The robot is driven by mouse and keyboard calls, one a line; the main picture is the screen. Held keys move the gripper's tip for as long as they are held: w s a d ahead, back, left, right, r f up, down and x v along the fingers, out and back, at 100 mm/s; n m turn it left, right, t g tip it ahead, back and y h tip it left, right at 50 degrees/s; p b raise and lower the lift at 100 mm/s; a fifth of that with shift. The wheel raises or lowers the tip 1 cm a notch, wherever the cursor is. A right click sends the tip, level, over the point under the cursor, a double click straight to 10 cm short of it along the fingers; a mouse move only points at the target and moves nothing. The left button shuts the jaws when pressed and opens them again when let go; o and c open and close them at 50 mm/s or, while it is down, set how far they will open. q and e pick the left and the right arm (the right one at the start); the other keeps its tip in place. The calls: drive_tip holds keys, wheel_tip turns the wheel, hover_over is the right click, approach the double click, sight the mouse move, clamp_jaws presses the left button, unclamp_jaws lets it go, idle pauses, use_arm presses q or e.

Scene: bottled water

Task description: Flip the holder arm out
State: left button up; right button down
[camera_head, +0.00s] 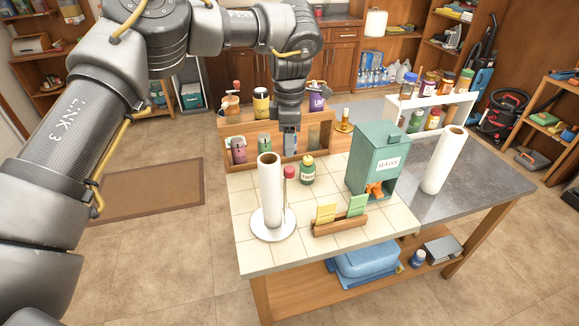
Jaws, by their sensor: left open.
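A paper towel roll (269,185) stands upright on a round white holder base (272,230) near the front left of the tiled counter. A thin holder arm with a red knob (289,172) rises close beside the roll on its right side. My left gripper (291,150) points down behind the roll and the knob, in front of or over the wooden rack. It is open, and I see nothing held in it; its fingertips are small and partly hard to make out. My right gripper is out of view.
A wooden rack (321,131) with jars stands at the counter's back. A green bottle (307,169), a card holder (340,225) and a teal bags box (376,160) stand to the right. A second towel roll (444,160) is on the grey counter. Bare tiles (247,207) lie left of the holder.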

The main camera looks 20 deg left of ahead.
sight(290, 168)
use_arm(q)
wheel_tip(290, 168, down, 8)
drive_tip(key=shift+f+p, duration=0.2)
drive_tip(key=shift+p, duration=0.75)
drive_tip(key=shift+f, duration=0.5)
drive_tip(key=c, duration=1)
